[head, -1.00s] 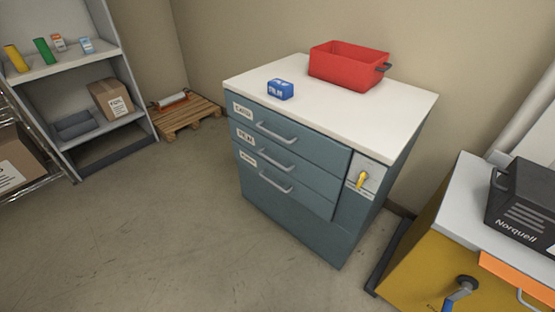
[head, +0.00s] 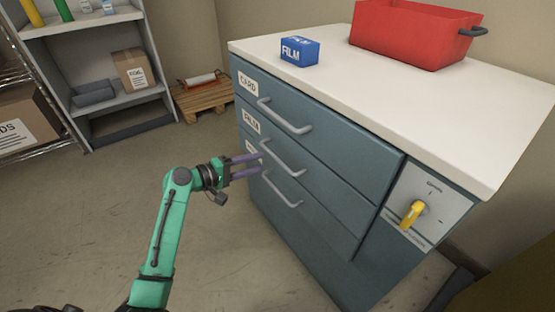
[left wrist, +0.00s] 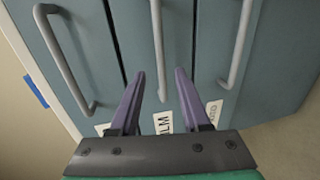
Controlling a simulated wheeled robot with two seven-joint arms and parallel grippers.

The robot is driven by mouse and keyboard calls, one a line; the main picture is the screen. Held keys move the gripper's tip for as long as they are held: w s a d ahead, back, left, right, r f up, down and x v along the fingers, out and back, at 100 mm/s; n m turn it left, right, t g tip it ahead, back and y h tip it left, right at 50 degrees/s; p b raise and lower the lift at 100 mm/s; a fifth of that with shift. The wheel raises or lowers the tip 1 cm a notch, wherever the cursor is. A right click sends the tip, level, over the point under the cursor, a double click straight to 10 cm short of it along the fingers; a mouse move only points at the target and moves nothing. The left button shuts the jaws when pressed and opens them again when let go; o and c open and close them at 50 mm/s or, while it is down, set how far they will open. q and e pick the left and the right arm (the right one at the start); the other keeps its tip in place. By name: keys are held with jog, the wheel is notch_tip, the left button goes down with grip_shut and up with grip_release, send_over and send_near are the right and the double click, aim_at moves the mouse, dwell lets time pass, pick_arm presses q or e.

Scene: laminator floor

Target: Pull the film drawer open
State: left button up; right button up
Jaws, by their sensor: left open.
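The film drawer (head: 312,165) is the middle drawer of the blue-grey cabinet and sits flush, shut. Its FILM label (head: 251,121) is at its left end, and its grey bar handle (head: 284,158) slants across the front. My left gripper (head: 261,164) is open and empty, its purple fingers pointing at the left end of that handle. In the left wrist view the film handle (left wrist: 158,45) lines up between the two fingers (left wrist: 160,73). I cannot tell whether the fingertips reach past the bar. My right gripper is not in view.
The card drawer handle (head: 284,117) is above and the bottom drawer handle (head: 280,190) close below. A yellow rotary switch (head: 412,214) is on the cabinet's right. A blue FILM box (head: 300,51) and red bin (head: 412,35) stand on top.

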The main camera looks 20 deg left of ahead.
aim_at(275, 156)
pick_arm(q)
jog(key=b+x, duration=0.1)
jog(key=x, duration=0.7)
jog(key=shift+f, duration=0.1)
grip_shut()
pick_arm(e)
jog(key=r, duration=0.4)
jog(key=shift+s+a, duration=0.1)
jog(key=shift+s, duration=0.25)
